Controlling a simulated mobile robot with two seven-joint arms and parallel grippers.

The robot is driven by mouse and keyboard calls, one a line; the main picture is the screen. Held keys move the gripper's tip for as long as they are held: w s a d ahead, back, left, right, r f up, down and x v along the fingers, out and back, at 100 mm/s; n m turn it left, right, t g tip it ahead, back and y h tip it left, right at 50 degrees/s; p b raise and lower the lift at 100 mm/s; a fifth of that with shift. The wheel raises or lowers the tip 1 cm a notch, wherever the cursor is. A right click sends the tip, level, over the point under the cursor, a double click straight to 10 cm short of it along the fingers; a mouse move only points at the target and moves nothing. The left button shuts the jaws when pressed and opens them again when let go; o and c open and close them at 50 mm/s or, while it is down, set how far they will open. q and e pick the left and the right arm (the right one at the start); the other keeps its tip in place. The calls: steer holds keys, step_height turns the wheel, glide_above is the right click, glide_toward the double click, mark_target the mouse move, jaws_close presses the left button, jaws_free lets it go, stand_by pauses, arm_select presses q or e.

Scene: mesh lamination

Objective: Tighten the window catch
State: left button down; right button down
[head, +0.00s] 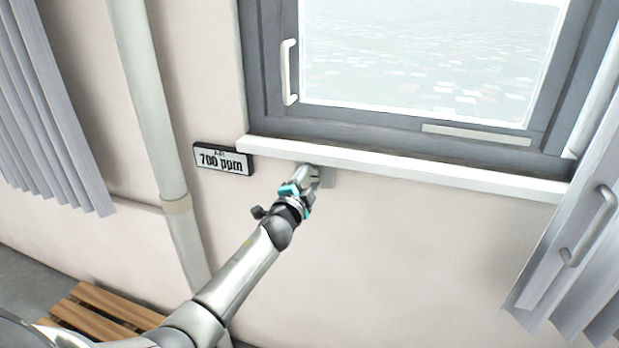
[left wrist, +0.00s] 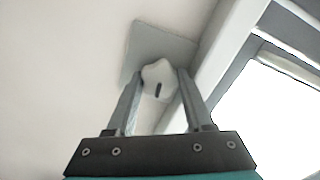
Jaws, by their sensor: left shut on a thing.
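The window catch is a pale lobed knob (left wrist: 158,80) with a dark slot, on a square grey plate (left wrist: 150,42) fixed to the wall just under the window sill. My left gripper (left wrist: 158,85) has its two fingers on either side of the knob and is shut on it. In the head view my left gripper (head: 314,176) reaches up to the grey plate (head: 328,178), and the knob is hidden there by the fingers. My right gripper is in neither view.
The white sill (head: 400,170) runs right above my left gripper, under the grey window frame (head: 380,125) with its white handle (head: 290,72). A wooden bench (head: 90,310) stands low at the left.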

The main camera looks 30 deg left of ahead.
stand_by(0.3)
arm_select(q)
steer(key=shift+c, duration=1.7)
jaws_free()
steer(key=shift+o, duration=0.3)
steer(key=shift+r, duration=0.1)
steer(key=shift+w+a+r, duration=0.1)
steer(key=shift+r, duration=0.05)
